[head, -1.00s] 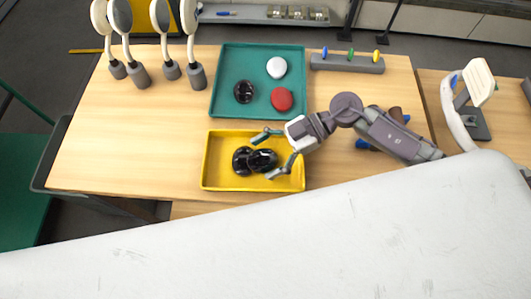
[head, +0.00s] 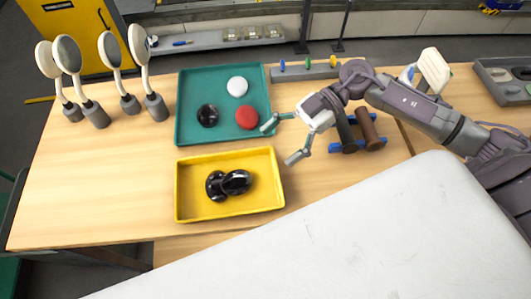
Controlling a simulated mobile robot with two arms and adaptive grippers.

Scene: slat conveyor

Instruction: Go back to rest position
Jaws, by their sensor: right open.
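My right gripper (head: 283,141) is open and empty above the wooden table, just right of the yellow tray and the green tray. Its fingers point left. The yellow tray (head: 180,205) holds dark, glossy rounded objects (head: 230,184) that sit close together. The green tray (head: 190,84) behind it holds a black round piece (head: 207,115), a white one (head: 237,86) and a red one (head: 247,117). My left gripper does not show.
Several mirrors on stands (head: 98,115) stand at the table's back left. A peg rail (head: 305,71) is at the back. A blue rack with dark and brown cylinders (head: 368,130) lies near my right wrist. A large white surface (head: 330,240) fills the front. The table's left front is clear.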

